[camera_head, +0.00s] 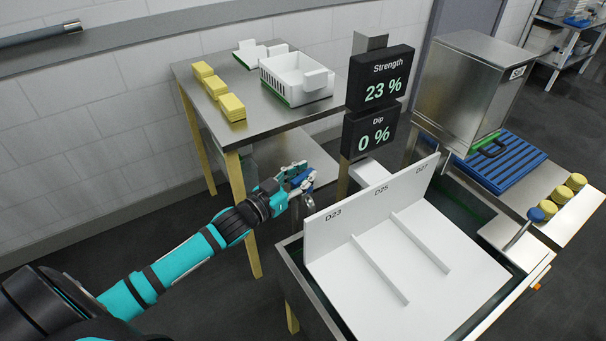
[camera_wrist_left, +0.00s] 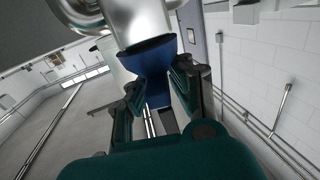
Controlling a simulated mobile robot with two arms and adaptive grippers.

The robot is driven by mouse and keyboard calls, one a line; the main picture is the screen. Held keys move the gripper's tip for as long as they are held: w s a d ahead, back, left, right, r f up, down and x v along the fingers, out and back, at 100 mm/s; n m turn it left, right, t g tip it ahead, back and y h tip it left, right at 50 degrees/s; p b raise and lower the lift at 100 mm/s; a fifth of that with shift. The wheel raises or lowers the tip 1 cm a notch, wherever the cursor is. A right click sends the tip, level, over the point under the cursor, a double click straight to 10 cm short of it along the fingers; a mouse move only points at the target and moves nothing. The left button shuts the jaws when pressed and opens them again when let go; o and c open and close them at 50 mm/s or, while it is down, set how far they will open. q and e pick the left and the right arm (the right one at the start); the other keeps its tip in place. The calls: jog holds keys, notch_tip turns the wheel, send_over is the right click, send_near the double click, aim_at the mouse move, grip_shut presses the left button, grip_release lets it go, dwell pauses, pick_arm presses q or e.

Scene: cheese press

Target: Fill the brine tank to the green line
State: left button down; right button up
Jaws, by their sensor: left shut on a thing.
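The brine tank (camera_head: 292,262) is a steel basin at the right of the head view. A white divided board labelled D23, D25 and D27 (camera_head: 372,217) covers much of it. My left gripper (camera_head: 300,181) is at the tank's back left corner. It is shut on a blue handle (camera_wrist_left: 154,88), which joins a shiny metal pipe-like part (camera_wrist_left: 145,22) in the left wrist view. My right gripper is out of view. Displays read Strength 23 % (camera_head: 380,80) and Dip 0 % (camera_head: 370,130).
A steel table (camera_head: 205,75) behind my left arm bears yellow blocks (camera_head: 217,87) and a white crate (camera_head: 296,78). At the right are a steel box (camera_head: 467,80), a blue slatted rack (camera_head: 520,155) and yellow pieces (camera_head: 562,194). The floor at left is clear.

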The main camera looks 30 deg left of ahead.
pick_arm(q)
jog(key=shift+a+m+g+h, duration=0.1)
jog(key=shift+m+g+h, duration=0.3)
jog(key=shift+m+h, duration=0.55)
jog(key=shift+m+g+h+b, duration=0.45)
jog(key=shift+g+h+b, duration=0.1)
jog(key=shift+h, duration=0.5)
jog(key=c, duration=1.2)
grip_release()
jog(key=shift+c, duration=0.2)
jog(key=v, duration=1.2)
jog(key=shift+f, duration=0.1)
